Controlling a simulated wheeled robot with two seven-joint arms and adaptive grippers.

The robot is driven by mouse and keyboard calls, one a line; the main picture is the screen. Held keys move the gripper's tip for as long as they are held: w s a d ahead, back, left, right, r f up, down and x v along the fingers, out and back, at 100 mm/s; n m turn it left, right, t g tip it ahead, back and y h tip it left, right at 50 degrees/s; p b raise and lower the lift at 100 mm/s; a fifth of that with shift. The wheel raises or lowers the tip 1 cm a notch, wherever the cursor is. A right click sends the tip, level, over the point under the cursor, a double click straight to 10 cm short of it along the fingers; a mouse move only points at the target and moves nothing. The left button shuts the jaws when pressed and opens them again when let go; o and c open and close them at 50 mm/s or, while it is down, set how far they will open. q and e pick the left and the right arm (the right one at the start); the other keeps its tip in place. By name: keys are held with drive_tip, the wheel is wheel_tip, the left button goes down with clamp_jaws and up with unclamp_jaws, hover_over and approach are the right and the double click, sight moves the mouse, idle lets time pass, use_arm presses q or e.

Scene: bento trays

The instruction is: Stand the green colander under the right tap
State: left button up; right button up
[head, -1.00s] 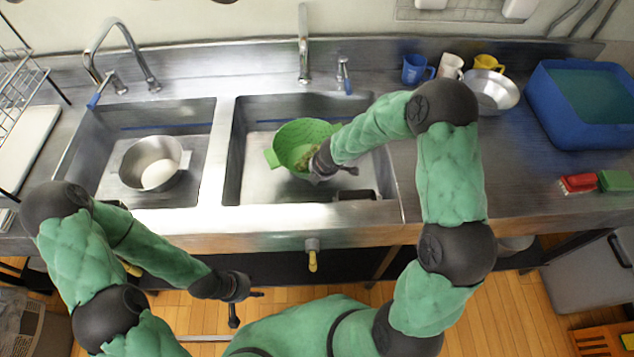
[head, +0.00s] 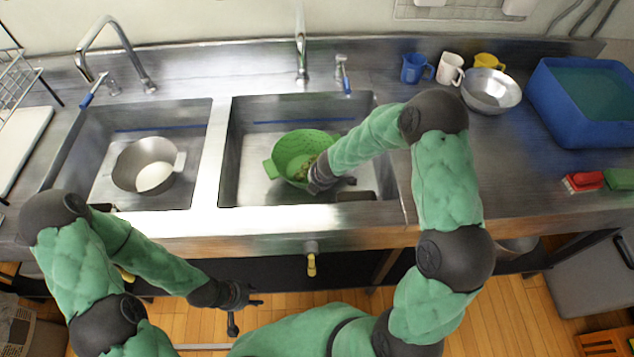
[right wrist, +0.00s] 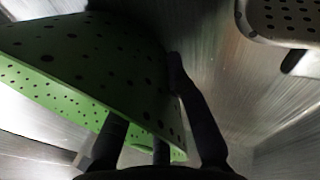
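The green colander (head: 290,163) is in the right sink (head: 226,165), toward its front, with some small yellowish-brown pieces inside. My right gripper (head: 320,181) is at its right front wall. In the right wrist view, the dark fingers (right wrist: 155,125) lie on both sides of the perforated green wall (right wrist: 90,50), closed on it. Whether the colander's base touches the sink floor is hidden. The right tap (head: 300,45) rises behind the right sink, and the colander is forward of it. My left gripper (head: 243,299) is empty in front of the counter, its fingers apart.
The left sink holds a metal pot (head: 126,172) with a white round thing. A dark block (head: 355,196) lies at the right sink's front. Mugs (head: 450,68), a metal bowl (head: 491,98) and a blue tub (head: 597,132) stand right. A perforated pale thing (right wrist: 285,18) shows in the right wrist view.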

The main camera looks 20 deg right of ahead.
drive_tip(key=shift+r, duration=0.15)
drive_tip(key=p+v, duration=0.5)
drive_tip(key=v, duration=0.7)
drive_tip(key=shift+p, duration=0.35)
drive_tip(key=shift+d, duration=0.1)
